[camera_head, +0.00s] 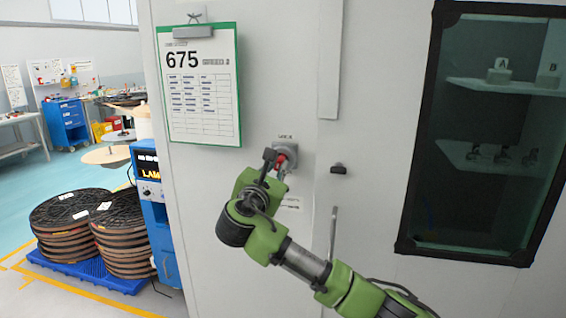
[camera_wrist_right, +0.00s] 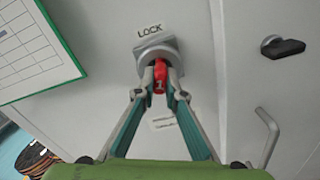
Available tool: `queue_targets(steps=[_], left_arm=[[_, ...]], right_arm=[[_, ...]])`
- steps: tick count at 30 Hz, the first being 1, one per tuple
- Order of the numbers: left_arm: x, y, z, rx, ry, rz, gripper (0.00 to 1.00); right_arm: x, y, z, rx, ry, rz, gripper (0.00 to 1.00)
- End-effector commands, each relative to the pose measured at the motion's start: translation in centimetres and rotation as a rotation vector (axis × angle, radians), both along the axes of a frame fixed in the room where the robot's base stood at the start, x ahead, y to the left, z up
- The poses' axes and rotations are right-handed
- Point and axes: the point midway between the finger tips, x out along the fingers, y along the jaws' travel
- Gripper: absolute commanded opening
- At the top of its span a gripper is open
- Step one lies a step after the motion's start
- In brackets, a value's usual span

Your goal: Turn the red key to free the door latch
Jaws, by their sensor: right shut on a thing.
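The red key (camera_wrist_right: 160,76) sits in a grey lock housing (camera_wrist_right: 157,50) under the word LOCK on the pale cabinet wall. My right gripper (camera_wrist_right: 163,88) is shut on the red key, one finger on each side of it. In the head view the red key (camera_head: 281,161) shows only in part beside the green right gripper (camera_head: 277,168). The cabinet door lies to the right of the lock, with a black latch knob (camera_head: 340,169) and an upright metal handle (camera_head: 333,233). My left gripper is not in view.
A green-framed clipboard (camera_head: 240,100) marked 675 hangs left of the lock. A dark-framed window (camera_head: 415,160) with shelves is at the right. Stacked dark reels (camera_head: 75,215) on a blue pallet and a blue machine (camera_head: 160,235) stand at the left.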

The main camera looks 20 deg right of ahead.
Motion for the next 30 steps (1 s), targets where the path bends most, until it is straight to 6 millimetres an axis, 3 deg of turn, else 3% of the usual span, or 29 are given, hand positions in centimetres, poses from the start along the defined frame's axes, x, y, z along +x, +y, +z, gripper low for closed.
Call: queue_targets(steps=[7, 22, 30], left_arm=[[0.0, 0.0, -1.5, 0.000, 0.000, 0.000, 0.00], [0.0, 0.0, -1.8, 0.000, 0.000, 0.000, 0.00], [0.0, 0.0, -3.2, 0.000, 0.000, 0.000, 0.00]], right_arm=[[0.0, 0.1, -0.2, 0.123, -0.083, 0.002, 0.00], [0.0, 0.1, -0.1, 0.175, -0.118, 0.003, 0.00], [0.1, 0.2, -0.2, 0.295, -0.200, 0.003, 0.00]])
